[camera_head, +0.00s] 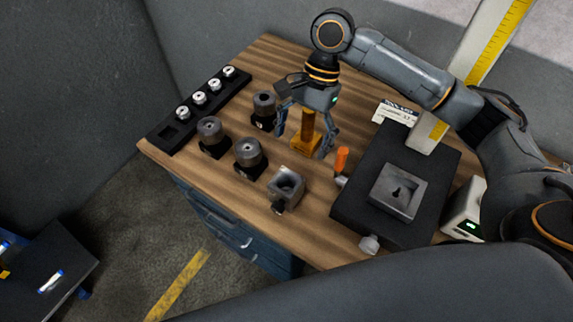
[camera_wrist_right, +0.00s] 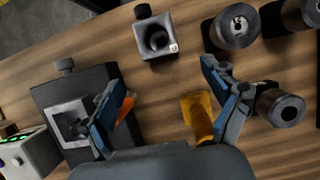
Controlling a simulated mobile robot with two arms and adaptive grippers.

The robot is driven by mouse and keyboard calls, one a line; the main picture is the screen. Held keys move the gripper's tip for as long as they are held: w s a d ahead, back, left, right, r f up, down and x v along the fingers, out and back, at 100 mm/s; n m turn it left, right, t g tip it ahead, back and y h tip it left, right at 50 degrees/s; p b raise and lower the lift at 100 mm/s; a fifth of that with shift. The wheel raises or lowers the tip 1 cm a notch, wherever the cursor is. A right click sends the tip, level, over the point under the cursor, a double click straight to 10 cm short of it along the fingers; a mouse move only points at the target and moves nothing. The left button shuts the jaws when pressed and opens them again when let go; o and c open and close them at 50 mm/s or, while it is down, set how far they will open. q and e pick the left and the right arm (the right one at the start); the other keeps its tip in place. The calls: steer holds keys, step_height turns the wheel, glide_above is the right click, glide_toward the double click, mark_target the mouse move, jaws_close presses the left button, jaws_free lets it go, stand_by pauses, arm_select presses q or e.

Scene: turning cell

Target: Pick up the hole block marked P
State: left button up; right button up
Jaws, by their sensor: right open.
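A grey square metal block with a round bore (camera_head: 286,186) sits on the wooden table near its front edge, with a dark knob on its front side. In the right wrist view the two fingers (camera_wrist_right: 163,76) are spread, with the block beyond the tips. My left gripper is not in view.
An amber upright piece (camera_head: 306,140) stands under my right gripper, beside an orange-handled item (camera_head: 341,160). Several dark round pieces, one here (camera_head: 249,153), stand left of the block. A black plate (camera_head: 350,196) with a grey square fixture (camera_head: 399,205) lies right. A black rack (camera_head: 215,105) is far left.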

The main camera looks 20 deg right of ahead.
glide_above(286, 187)
steer(key=s+d, duration=0.1)
steer(key=d, duration=0.1)
step_height(286, 187, down, 5)
steer(key=shift+a+f+p, duration=0.1)
steer(key=shift+f+p, duration=0.1)
steer(key=shift+p, duration=0.25)
steer(key=x, duration=0.2)
steer(key=shift+w+a+f+p, duration=0.15)
steer(key=shift+a+f+p, duration=0.05)
steer(key=shift+f+p, duration=0.2)
steer(key=p+x, duration=0.1)
steer(key=x, duration=0.2)
steer(key=shift+a+f, duration=0.2)
steer(key=shift+f, duration=0.35)
jaws_close()
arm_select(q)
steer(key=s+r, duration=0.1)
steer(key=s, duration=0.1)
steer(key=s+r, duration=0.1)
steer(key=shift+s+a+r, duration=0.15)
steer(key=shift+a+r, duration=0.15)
arm_select(e)
steer(key=shift+a+r, duration=0.1)
